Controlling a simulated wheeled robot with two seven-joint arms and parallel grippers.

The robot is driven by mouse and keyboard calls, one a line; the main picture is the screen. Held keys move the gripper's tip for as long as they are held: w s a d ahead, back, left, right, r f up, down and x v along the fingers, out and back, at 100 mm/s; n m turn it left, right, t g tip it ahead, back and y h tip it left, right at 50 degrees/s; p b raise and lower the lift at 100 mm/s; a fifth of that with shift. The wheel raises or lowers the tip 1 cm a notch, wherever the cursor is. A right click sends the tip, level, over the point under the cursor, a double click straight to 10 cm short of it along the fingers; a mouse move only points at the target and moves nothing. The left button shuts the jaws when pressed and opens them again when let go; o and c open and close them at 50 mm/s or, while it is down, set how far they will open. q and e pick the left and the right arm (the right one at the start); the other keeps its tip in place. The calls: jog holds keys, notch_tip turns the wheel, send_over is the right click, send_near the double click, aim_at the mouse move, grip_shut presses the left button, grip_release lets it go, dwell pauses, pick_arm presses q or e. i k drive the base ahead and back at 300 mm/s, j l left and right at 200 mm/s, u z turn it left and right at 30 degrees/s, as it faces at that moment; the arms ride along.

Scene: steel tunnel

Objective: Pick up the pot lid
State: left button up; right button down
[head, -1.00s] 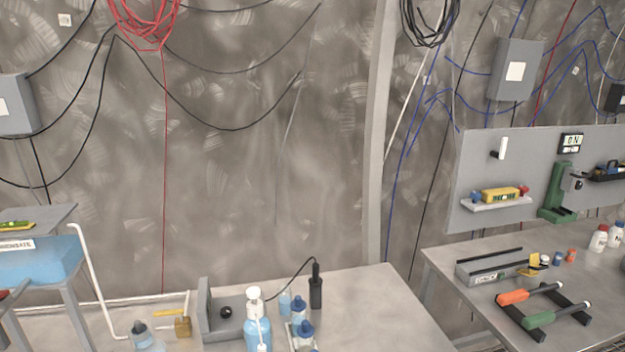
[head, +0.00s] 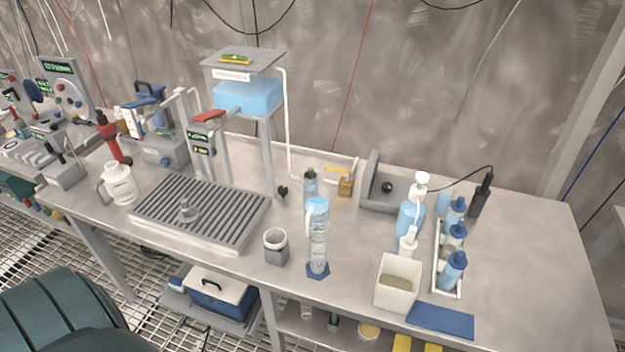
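No thing in the head view is clearly a pot lid. A white jug-like pot (head: 118,183) with a side handle stands left of the rack. A small grey cup with a white rim (head: 276,247) stands right of the rack. Neither of my grippers shows.
The workbench (head: 520,235) holds a tall clear bottle (head: 318,240), a white bin (head: 397,283), a blue mat (head: 440,320) and several blue-capped bottles. A stand with a blue tank (head: 248,97) rises behind the rack. A dark green ribbed object (head: 60,315) fills the lower left corner.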

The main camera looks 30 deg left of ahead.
aim_at(189, 214)
jog(key=u, duration=1.9)
